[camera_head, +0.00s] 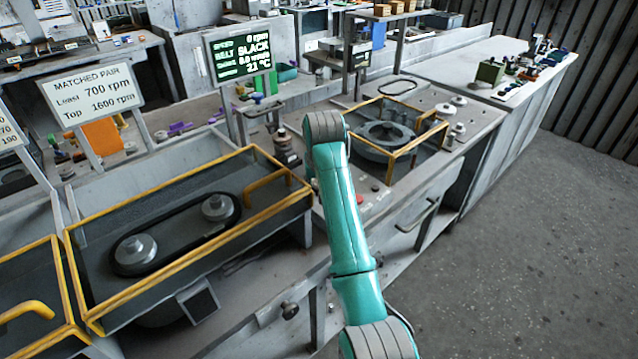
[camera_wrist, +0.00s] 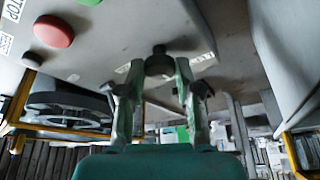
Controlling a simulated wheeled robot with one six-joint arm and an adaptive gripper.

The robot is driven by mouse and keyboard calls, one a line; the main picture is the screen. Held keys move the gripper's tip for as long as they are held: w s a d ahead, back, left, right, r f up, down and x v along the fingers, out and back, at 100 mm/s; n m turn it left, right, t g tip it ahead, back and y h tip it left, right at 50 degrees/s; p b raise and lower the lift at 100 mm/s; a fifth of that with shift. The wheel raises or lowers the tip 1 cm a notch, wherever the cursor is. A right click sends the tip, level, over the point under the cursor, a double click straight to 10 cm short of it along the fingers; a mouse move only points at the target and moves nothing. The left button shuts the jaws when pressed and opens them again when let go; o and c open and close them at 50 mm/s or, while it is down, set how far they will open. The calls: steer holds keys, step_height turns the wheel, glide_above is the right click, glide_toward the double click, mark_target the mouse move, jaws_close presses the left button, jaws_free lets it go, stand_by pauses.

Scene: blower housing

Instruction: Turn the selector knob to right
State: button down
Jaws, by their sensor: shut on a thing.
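The selector knob (camera_wrist: 158,61) is a small dark knob on the grey panel, in the upper middle of the wrist view. My gripper (camera_wrist: 157,74) has one finger on each side of it and is shut on it. A pale label strip (camera_wrist: 203,57) lies on the panel just right of the knob; its text is not readable. Which way the knob points cannot be made out. In the head view my teal arm reaches over the bench and hides the knob and my gripper.
A red button (camera_wrist: 53,31) and a green button (camera_wrist: 90,2) sit left of the knob. A yellow-framed guard (camera_head: 405,150) over a round blower housing (camera_head: 386,136) stands right of my arm. A yellow-framed belt unit (camera_head: 180,175) stands left. Grey floor (camera_head: 530,230) is clear.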

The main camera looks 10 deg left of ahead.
steer(key=shift+m, duration=0.3)
steer(key=c, duration=0.8)
jaws_free()
steer(key=shift+v, duration=3.75)
steer(key=shift+a, duration=0.1)
